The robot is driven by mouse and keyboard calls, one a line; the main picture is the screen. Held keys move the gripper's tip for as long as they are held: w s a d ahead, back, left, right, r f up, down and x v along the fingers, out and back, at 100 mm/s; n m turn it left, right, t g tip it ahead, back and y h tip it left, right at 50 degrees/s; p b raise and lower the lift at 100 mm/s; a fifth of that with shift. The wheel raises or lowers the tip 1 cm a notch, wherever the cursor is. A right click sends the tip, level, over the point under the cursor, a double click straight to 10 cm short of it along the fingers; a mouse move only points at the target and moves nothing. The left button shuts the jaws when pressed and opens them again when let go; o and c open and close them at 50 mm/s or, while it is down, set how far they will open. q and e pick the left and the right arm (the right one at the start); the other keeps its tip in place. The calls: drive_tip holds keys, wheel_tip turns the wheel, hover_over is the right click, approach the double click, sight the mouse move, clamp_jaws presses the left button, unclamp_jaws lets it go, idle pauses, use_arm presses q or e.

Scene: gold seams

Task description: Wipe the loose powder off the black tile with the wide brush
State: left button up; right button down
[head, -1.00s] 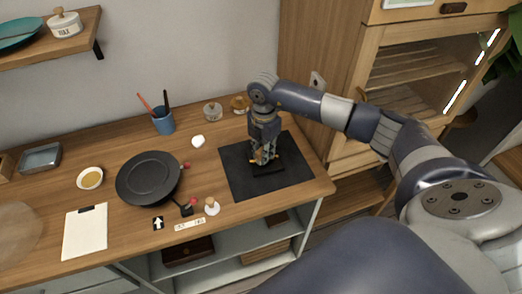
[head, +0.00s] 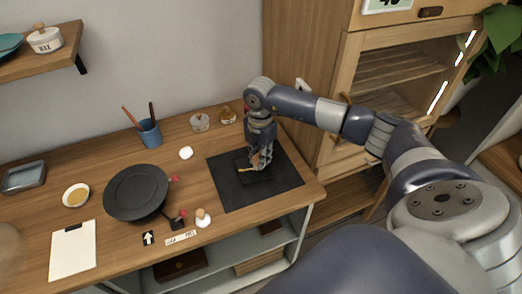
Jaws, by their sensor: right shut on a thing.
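The black tile (head: 246,178) lies on a larger black mat (head: 232,196) at the right end of the wooden counter. A thin yellow-gold streak (head: 246,169) shows on the tile, just left of my fingers. My right gripper (head: 259,163) points down over the tile and is shut on the brush. Only a small tan bit of the brush (head: 254,159) shows between the fingers. Its bristles are mostly hidden, and I cannot tell whether they touch the tile. Loose powder is too small to make out apart from the streak. My left gripper is not in view.
Left of the mat are a black round dish (head: 136,190), a white lump (head: 186,153), a small knobbed item (head: 203,217) and a blue cup with sticks (head: 149,132). Glass jars (head: 200,122) stand behind. A wooden cabinet (head: 315,75) rises at the right.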

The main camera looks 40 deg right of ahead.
drive_tip(key=shift+s+a, duration=0.1)
drive_tip(key=shift+s, duration=0.25)
drive_tip(key=shift+w, duration=0.2)
drive_tip(key=shift+s+p, duration=0.1)
drive_tip(key=shift+p, duration=0.25)
drive_tip(key=shift+w, duration=0.25)
drive_tip(key=shift+s, duration=0.3)
drive_tip(key=shift+w+a, duration=0.55)
drive_tip(key=shift+a, duration=0.15)
drive_tip(key=shift+s+a, duration=0.2)
drive_tip(key=shift+a, duration=0.7)
drive_tip(key=shift+w+a+f, duration=0.1)
drive_tip(key=shift+w+a, duration=0.6)
drive_tip(key=shift+w, duration=0.05)
